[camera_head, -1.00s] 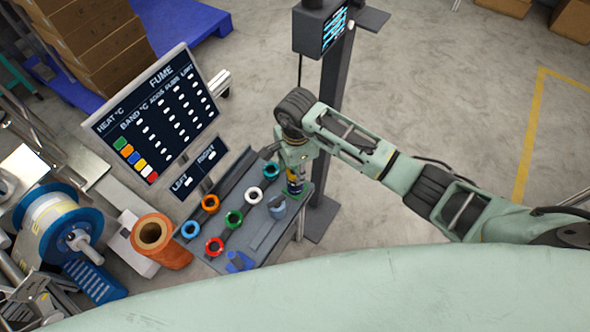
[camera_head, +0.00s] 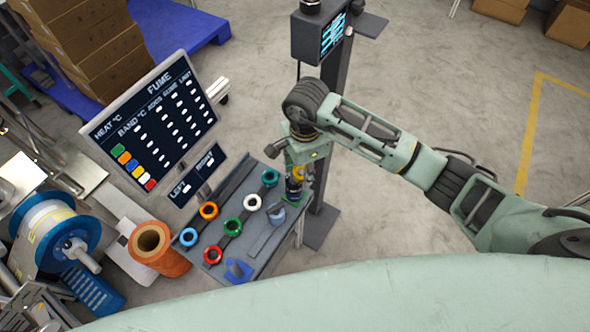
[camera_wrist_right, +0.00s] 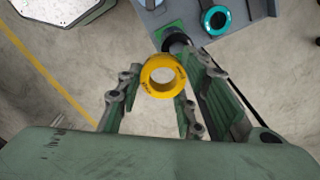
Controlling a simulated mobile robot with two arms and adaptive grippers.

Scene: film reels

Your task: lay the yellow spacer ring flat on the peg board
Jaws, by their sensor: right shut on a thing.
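The yellow spacer ring (camera_wrist_right: 162,76) is in my right gripper, between the fingers in the right wrist view, with its round face and hole toward the camera. In the head view my right gripper (camera_head: 298,180) is at the right end of the grey board (camera_head: 262,236), and the ring is mostly hidden there. The wrist view shows a dark round peg on a green patch (camera_wrist_right: 172,30) of the board just beyond the ring. I cannot tell the height of the ring over the board. My left gripper is not in view.
A dark post (camera_head: 328,150) stands close behind my right gripper.

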